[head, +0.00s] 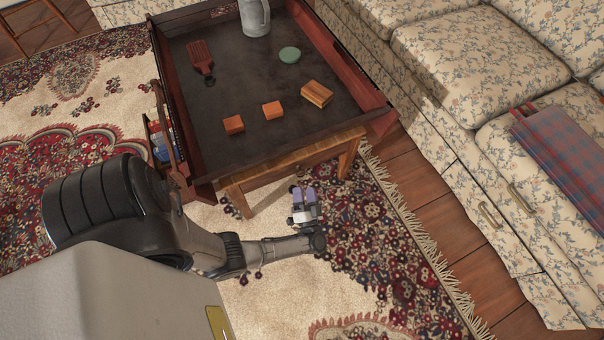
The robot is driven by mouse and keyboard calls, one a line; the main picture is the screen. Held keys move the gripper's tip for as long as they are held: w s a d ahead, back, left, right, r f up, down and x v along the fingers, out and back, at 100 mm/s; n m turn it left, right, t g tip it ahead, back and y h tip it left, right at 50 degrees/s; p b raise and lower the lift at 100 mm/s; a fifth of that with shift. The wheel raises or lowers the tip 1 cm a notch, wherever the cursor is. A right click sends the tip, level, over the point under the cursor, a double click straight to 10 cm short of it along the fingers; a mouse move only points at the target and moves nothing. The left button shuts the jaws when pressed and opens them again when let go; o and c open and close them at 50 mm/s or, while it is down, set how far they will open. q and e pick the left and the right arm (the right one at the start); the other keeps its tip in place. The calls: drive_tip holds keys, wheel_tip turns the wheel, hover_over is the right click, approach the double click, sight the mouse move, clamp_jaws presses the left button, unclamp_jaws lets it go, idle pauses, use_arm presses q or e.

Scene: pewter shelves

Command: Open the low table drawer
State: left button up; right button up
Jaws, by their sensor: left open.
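The low table (240,95) has a dark tray-like top with raised reddish wooden rims and lighter wooden legs. On its left side, a wooden drawer-like part (165,118) sticks out, with blue and red items (160,143) inside it. My right gripper is not in view.
On the table top are a grey pitcher (255,17), a reddish grater-like board (200,57), a green disc (289,54) and orange-brown blocks (316,93). A floral sofa (480,70) with handled drawers bounds the right side. The patterned rug (370,240) in front is clear.

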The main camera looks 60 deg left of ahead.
sight(302, 174)
use_arm(q)
drive_tip(key=shift+b+x, duration=0.65)
drive_tip(key=shift+x, duration=2.65)
clamp_jaws()
